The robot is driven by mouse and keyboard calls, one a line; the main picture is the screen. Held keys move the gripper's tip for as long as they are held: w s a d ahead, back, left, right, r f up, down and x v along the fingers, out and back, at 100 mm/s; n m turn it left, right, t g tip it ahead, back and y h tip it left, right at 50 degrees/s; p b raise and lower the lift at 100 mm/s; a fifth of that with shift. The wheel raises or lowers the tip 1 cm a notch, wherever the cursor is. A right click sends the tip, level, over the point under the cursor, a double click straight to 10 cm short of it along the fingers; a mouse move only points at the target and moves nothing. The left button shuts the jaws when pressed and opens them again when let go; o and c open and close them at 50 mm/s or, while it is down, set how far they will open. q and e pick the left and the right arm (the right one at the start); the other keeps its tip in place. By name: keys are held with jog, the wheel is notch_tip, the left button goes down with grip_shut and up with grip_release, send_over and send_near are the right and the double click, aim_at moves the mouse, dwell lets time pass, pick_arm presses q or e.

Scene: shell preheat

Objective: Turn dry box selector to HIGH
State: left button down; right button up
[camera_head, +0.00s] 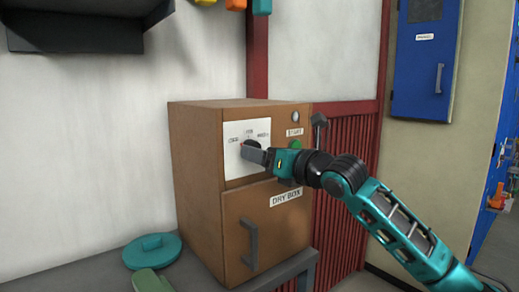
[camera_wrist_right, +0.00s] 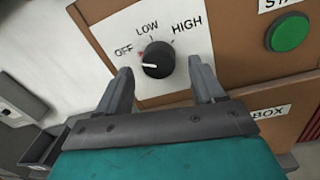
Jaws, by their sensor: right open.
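The brown dry box (camera_head: 197,190) stands on a grey bench, with a white selector panel (camera_head: 233,164) on its upper front. The round black selector knob (camera_wrist_right: 158,60) has marks for OFF, LOW and HIGH above it. Its white pointer line points left, on the OFF side, near a small red mark. In the head view the knob (camera_head: 253,143) is partly hidden by my right gripper (camera_head: 256,155). That gripper (camera_wrist_right: 161,68) is open, with one finger on each side of the knob's lower part. I cannot tell whether the fingers touch it. My left gripper is out of view.
A green START button (camera_wrist_right: 287,34) sits right of the panel. The box door has a grey handle (camera_head: 249,243) below. A teal lid (camera_head: 152,251) and a green object (camera_head: 152,281) lie on the bench (camera_head: 95,276) at left. A dark shelf (camera_head: 75,38) hangs upper left.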

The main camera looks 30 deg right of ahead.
jog(key=shift+w+a, duration=0.15)
jog(key=shift+w, duration=0.6)
jog(key=c, duration=1.1)
